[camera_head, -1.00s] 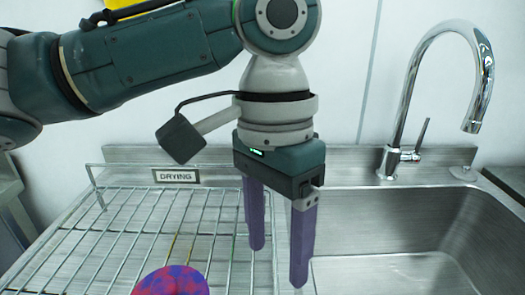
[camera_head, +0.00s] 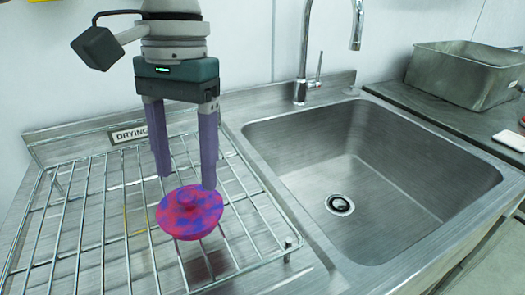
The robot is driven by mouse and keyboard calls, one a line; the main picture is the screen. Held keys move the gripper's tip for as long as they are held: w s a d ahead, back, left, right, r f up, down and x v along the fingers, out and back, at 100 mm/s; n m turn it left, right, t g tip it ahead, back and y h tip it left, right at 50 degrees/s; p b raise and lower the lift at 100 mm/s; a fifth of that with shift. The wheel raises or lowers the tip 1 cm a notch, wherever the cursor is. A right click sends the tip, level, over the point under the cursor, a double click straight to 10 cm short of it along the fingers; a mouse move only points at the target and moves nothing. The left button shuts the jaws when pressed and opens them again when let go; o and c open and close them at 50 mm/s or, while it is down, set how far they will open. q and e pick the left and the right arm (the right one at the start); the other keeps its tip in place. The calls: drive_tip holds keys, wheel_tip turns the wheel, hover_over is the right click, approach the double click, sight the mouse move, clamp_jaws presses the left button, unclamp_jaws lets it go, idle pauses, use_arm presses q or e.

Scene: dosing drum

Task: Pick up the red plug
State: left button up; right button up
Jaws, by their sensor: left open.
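A round plug (camera_head: 190,213), red-pink with blue-purple blotches and a small raised knob in its middle, lies on the wire drying rack (camera_head: 105,240) left of the sink. My left gripper (camera_head: 186,182) points down with its two purple fingers apart and nothing between them. Its fingertips are at the far side of the plug in the picture, the right one close to the plug's rim. I cannot tell whether either finger touches it. My right gripper does not show.
The steel sink basin (camera_head: 375,170) with a drain (camera_head: 340,205) is to the right, with a chrome tap (camera_head: 305,75) behind it. A "DRYING" sign (camera_head: 130,134) stands behind the rack. A grey metal tub (camera_head: 465,75) and a white object (camera_head: 510,140) are on the far right counter.

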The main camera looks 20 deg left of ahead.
sight(187, 192)
use_arm(q)
drive_tip(key=f, duration=0.3)
drive_tip(key=shift+s+f, duration=0.25)
drive_tip(key=shift+s, duration=0.1)
drive_tip(key=shift+c, duration=0.2)
clamp_jaws()
